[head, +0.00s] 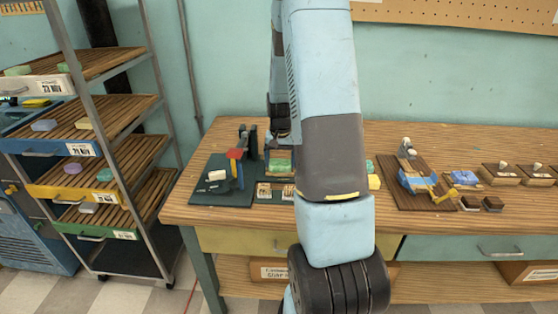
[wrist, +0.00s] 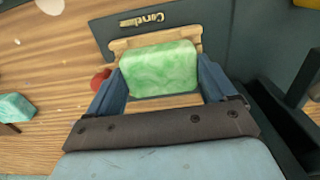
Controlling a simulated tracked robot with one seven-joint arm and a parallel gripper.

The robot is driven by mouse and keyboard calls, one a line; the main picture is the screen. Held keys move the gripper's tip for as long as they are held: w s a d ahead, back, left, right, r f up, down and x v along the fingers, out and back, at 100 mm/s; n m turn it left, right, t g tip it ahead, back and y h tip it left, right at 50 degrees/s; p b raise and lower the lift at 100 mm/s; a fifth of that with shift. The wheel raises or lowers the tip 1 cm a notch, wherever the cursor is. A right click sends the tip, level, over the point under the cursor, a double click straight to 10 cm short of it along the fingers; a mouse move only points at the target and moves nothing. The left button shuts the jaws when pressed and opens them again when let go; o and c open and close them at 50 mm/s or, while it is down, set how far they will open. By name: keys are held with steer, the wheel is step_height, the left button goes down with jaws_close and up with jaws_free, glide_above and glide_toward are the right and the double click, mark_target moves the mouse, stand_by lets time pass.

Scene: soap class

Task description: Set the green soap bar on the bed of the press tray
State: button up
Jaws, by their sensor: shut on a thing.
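The green marbled soap bar (wrist: 160,68) is between the two blue fingers of my gripper (wrist: 162,84) in the wrist view, and the fingers are shut on its sides. It also shows in the head view (head: 279,165), below my gripper (head: 279,153), partly beside my arm. In the wrist view, the pale wooden bed of the press tray (wrist: 165,102) shows beyond and below the bar. A dark plate (wrist: 118,33) with brass lettering lies past the bed. I cannot tell whether the bar touches the bed.
A dark green board (head: 205,194) with a white block and a red-topped blue post stands left of my gripper. Small wooden blocks (head: 264,190) stand in front. Another green bar (wrist: 14,107) lies at left in the wrist view. My arm hides the bench middle.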

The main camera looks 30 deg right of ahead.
steer(key=o, duration=0.9)
steer(key=shift+r, duration=0.15)
steer(key=shift+r, duration=2.9)
